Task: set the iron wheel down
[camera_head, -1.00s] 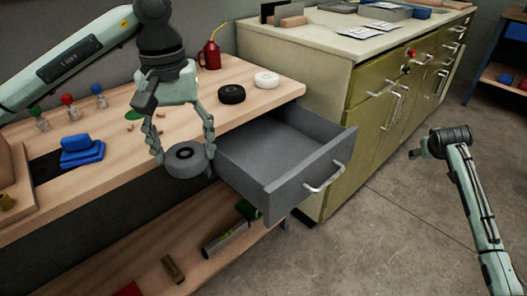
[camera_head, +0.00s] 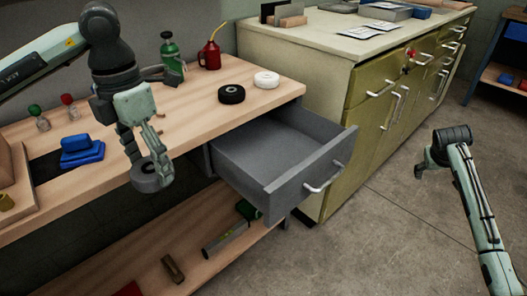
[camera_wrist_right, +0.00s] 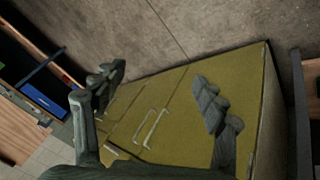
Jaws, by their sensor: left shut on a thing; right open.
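The iron wheel (camera_head: 146,180) is a dark grey ring. My left gripper (camera_head: 150,168) is shut on it and holds it at the front edge of the wooden workbench (camera_head: 195,118), left of the open drawer. The fingers hide part of the wheel. Whether it touches the bench edge I cannot tell. My right gripper (camera_head: 432,162) is open and empty, out over the floor at the right. In the right wrist view its two fingers (camera_wrist_right: 160,100) are spread wide with nothing between them.
A black wheel (camera_head: 231,94) and a white wheel (camera_head: 267,79) lie on the bench. A red oil can (camera_head: 210,56) and a green bottle (camera_head: 172,58) stand behind. The open grey drawer (camera_head: 290,185) looks empty. The mid-bench is clear.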

